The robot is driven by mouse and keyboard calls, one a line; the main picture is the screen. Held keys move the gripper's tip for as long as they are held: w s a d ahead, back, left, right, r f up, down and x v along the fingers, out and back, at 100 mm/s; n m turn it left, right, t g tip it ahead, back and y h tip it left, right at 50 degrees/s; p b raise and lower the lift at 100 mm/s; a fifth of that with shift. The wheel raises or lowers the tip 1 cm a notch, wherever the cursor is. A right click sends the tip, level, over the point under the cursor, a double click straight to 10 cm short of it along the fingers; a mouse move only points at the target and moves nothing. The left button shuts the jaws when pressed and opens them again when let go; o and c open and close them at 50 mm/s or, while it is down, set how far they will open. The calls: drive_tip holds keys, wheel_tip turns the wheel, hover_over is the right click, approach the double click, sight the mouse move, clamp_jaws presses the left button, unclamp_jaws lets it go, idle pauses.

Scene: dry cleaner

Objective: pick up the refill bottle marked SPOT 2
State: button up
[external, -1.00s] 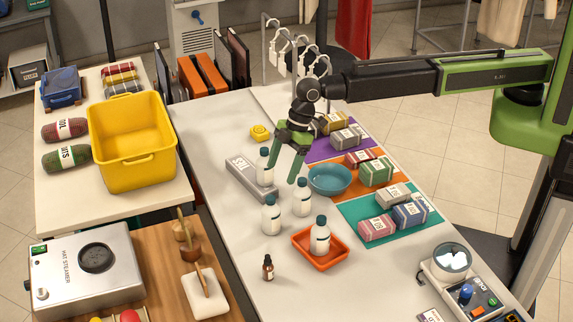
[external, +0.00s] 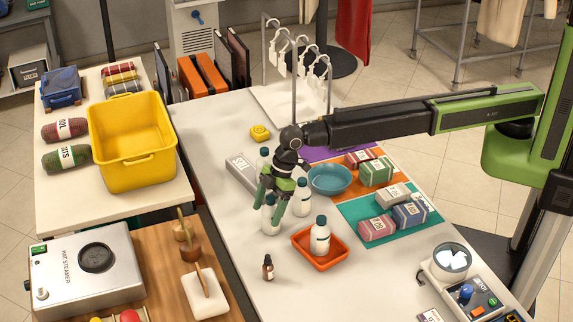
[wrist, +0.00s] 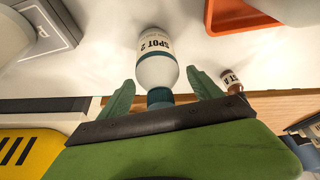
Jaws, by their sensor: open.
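The white refill bottle (wrist: 157,70) with a teal cap shows its SPOT 2 label in the wrist view, lying between my two fingers. In the external view this bottle (external: 270,224) stands upright on the white counter, its upper part hidden behind my gripper. My gripper (external: 270,206) is open, its green fingers pointing down around the bottle's upper part. In the wrist view my gripper (wrist: 160,80) has one finger on each side of the bottle, with gaps visible. Whether either finger touches it I cannot tell.
Similar bottles stand close by: one behind (external: 302,198), one in the orange tray (external: 337,259), one at the grey block (external: 240,172). A brown dropper bottle (external: 268,268) stands in front. A teal bowl (external: 330,180) is to the right. The front counter is mostly clear.

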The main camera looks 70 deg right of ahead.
clamp_jaws()
idle(0.5)
